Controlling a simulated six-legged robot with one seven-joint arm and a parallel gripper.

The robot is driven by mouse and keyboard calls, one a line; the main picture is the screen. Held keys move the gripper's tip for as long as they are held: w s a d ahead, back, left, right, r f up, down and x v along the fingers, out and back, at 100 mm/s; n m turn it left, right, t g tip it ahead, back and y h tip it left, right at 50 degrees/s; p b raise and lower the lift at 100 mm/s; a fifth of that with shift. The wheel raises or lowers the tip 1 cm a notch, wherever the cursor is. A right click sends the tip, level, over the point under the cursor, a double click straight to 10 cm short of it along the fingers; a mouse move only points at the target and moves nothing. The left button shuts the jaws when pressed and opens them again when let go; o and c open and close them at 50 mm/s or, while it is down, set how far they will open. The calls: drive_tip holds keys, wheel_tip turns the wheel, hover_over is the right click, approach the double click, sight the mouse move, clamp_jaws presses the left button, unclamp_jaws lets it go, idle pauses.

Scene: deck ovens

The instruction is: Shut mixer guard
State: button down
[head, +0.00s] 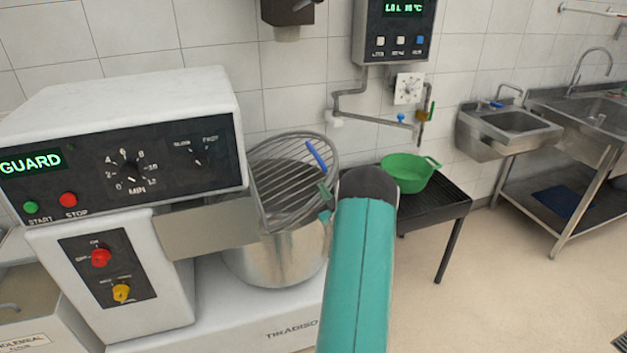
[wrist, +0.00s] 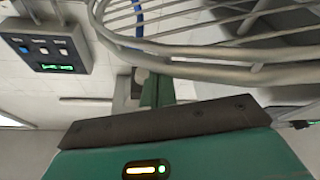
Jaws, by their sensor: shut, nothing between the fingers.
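The mixer guard (head: 290,190) is a round grey wire cage, tilted up over the steel mixer bowl (head: 275,258), with a blue handle (head: 317,156) on its upper right rim. The mixer's display (head: 30,162) reads "GUARD" in green. My gripper (head: 325,203) is at the right edge of the guard, partly hidden by my teal arm. In the wrist view the guard's bars and thick rim (wrist: 210,62) fill the top, close beyond my green fingers (wrist: 156,92). The fingers are shut and empty. I cannot tell whether they touch the rim.
A green bowl (head: 405,173) stands on a dark stand (head: 445,200) right of the mixer. A water meter panel (head: 394,35) with pipes hangs on the tiled wall. Steel sinks (head: 510,125) are at the far right.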

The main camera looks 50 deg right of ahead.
wheel_tip(320, 180, down, 10)
drive_tip(key=s+d+m+g+h, duration=0.1)
drive_tip(key=m+h, duration=0.1)
drive_tip(key=m, duration=0.4)
drive_tip(key=shift+d+r+m+h, duration=0.15)
drive_tip(key=shift+r+m+h, duration=0.1)
drive_tip(key=shift+m+h, duration=0.15)
